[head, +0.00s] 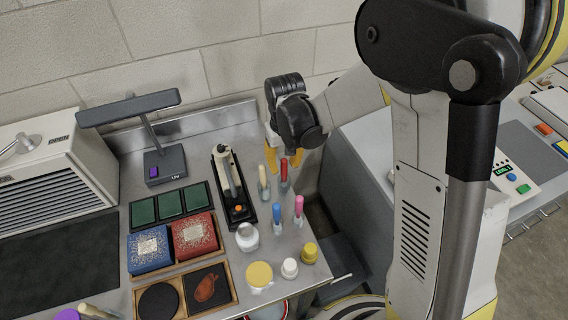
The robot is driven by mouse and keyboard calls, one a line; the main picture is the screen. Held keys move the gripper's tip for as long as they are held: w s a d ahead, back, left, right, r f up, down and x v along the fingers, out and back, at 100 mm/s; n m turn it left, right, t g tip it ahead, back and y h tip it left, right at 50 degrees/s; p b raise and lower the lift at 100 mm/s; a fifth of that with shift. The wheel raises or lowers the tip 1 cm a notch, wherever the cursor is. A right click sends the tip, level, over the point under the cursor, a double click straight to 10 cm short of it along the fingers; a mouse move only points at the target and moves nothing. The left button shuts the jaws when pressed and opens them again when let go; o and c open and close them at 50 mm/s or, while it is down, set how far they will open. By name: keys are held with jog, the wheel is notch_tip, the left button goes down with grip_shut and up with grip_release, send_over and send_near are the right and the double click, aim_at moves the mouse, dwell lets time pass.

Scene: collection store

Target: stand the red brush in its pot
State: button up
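The red brush (284,171) is upright near the back right of the metal bench, its red handle pointing up. A small greyish part shows at its foot (284,187); I cannot tell whether this is its pot or the brush's lower end. My gripper (284,158) has yellow fingertips and is open. Its fingertips are apart on either side of the red brush's top in the picture. I cannot tell whether they touch it or are behind it.
A cream brush (262,177), a blue brush (277,212) and a pink brush (299,205) stand close by. A black tray with a tool (233,187) lies to the left. A jar (247,237) and several lidded pots stand in front. The wall is close behind.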

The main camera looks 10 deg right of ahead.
notch_tip(320, 180, up, 12)
jog(key=shift+s+f, duration=0.1)
jog(key=shift+s, duration=0.05)
dwell(1.0)
jog(key=s+d+f+m+t+b, duration=0.1)
jog(key=s+d+f+t+b, duration=0.2)
jog(key=s+d+b, duration=0.2)
jog(key=s+d+f+m+t+b, duration=0.1)
jog(key=s+d+f+t+b, duration=0.2)
jog(key=s, duration=0.7)
jog(key=d+b, duration=0.2)
jog(key=b, duration=0.2)
jog(key=shift+s+d+t, duration=0.25)
jog(key=shift+s+t, duration=0.05)
jog(key=shift+t, duration=0.1)
